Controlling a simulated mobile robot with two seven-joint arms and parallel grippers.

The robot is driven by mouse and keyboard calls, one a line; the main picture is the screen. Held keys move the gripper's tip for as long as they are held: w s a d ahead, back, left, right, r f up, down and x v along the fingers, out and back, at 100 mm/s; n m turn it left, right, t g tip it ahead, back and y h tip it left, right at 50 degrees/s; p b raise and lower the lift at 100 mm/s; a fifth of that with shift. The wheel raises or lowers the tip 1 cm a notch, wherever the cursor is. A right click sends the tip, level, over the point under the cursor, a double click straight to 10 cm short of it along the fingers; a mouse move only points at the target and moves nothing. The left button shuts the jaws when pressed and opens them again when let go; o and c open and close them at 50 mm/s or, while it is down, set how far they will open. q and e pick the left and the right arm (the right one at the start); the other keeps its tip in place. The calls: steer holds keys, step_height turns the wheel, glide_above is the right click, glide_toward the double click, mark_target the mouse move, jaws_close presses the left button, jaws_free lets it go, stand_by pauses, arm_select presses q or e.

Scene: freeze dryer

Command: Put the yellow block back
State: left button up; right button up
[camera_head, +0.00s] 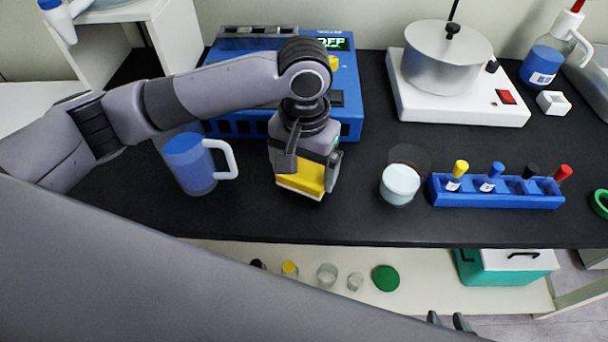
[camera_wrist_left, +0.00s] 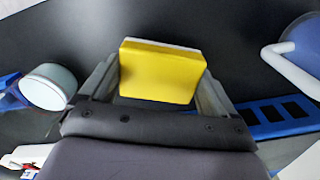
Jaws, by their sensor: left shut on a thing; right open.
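The yellow block (camera_head: 302,180) hangs below my left gripper (camera_head: 306,165) in the head view, above the black bench in front of the blue machine (camera_head: 352,118). In the left wrist view, the yellow block (camera_wrist_left: 160,76) sits between the two fingers of my left gripper (camera_wrist_left: 158,85), which is shut on it. The block has a pale edge along one side. The bench under it is partly hidden. My right gripper (camera_head: 450,321) shows only as dark fingertips at the bottom edge, apart and empty, below the bench front.
A blue mug (camera_head: 190,165) stands left of the block. A pale cup (camera_head: 399,185) and a blue rack (camera_head: 497,192) with coloured-cap vials stand right. A pot (camera_head: 447,65) on a white hotplate is behind. A lower shelf (camera_head: 430,285) holds small containers. Bare bench lies before the block.

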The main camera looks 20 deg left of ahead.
mark_target(304, 170)
arm_select(q)
step_height(304, 170, down, 3)
steer(key=shift+r, duration=0.2)
steer(key=o, duration=0.8)
steer(key=shift+f, duration=0.15)
steer(key=shift+r, duration=0.3)
step_height(304, 170, up, 12)
steer(key=p, duration=0.1)
steer(key=shift+f, duration=0.15)
